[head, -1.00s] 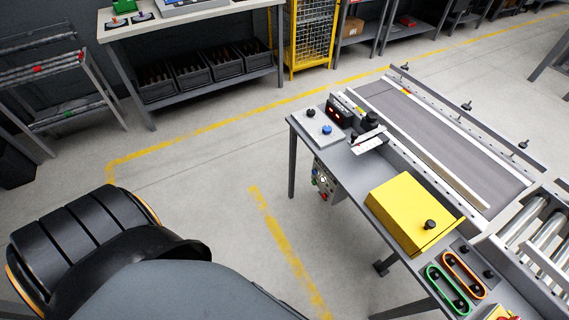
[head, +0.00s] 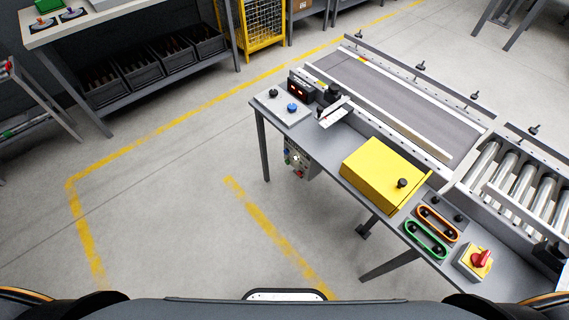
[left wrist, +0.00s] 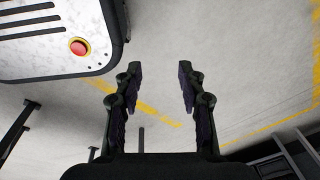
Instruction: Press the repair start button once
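A grey workbench (head: 350,178) stands right of centre in the head view. A light panel (head: 284,113) at its far left corner carries a blue button (head: 292,107) and a black button (head: 273,93). A small control box (head: 297,160) with several buttons hangs below the bench's edge. No label is readable, so I cannot tell which button starts repair. My left gripper (left wrist: 160,68) shows only in its wrist view, open and empty above the floor. My right gripper is in neither current view.
On the bench are a yellow box (head: 377,170), green (head: 426,240) and orange (head: 437,224) oval loops, and a red rotary switch (head: 481,259). A conveyor belt (head: 390,95) and rollers (head: 510,175) lie behind. The floor in front is clear.

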